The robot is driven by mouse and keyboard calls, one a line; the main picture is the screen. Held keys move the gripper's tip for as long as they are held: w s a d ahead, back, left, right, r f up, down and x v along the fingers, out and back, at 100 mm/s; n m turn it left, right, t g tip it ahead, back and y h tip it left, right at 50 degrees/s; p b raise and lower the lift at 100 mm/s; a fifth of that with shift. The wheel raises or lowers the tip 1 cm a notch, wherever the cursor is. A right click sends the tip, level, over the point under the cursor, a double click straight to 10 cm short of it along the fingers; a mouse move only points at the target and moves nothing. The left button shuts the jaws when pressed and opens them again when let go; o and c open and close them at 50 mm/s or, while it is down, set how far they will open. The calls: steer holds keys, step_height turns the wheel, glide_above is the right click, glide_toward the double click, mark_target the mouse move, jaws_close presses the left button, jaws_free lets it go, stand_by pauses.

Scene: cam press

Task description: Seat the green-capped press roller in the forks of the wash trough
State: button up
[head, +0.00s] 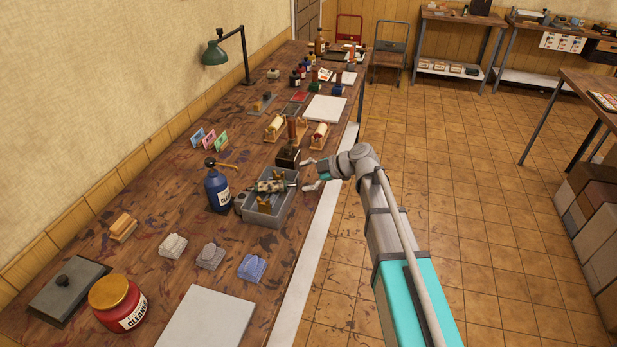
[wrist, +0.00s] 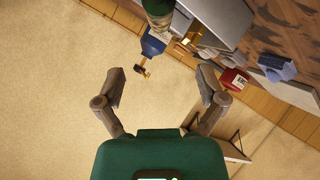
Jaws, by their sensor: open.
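The grey wash trough (head: 263,218) stands on the long bench, with brass forks (head: 264,204) inside it. The patterned press roller (head: 270,186) lies crosswise over the trough, between the near and far forks. I cannot tell whether it touches the rims. In the wrist view, a green and cream cylinder (wrist: 158,12), likely the roller, is cut off at the top edge. The trough (wrist: 218,18) shows beside it. My gripper (head: 309,174) is just right of the trough and roller. Its fingers are spread and empty, as the wrist view also shows (wrist: 160,76).
A blue pump bottle (head: 218,190) stands close left of the trough. A dark block with a brown handle (head: 288,155) is just behind it. Several sponge-like blocks (head: 251,268) and a red jar (head: 118,303) are nearer. The floor right of the bench is clear.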

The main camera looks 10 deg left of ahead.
steer(key=shift+d, duration=0.1)
steer(key=s+d+f+m+h, duration=0.3)
steer(key=d+m, duration=0.5)
steer(key=d, duration=0.3)
steer(key=s+d+f+m+h, duration=0.3)
steer(key=s+d+m+h, duration=0.2)
steer(key=s+d+m, duration=0.3)
steer(key=s+d+f+m+h, duration=0.3)
steer(key=d+m, duration=0.6)
steer(key=d, duration=0.5)
steer(key=s+h, duration=0.1)
steer(key=s, duration=0.1)
steer(key=shift+s+f, duration=0.2)
steer(key=shift+s, duration=0.1)
steer(key=shift+o, duration=0.4)
steer(key=shift+a, duration=0.1)
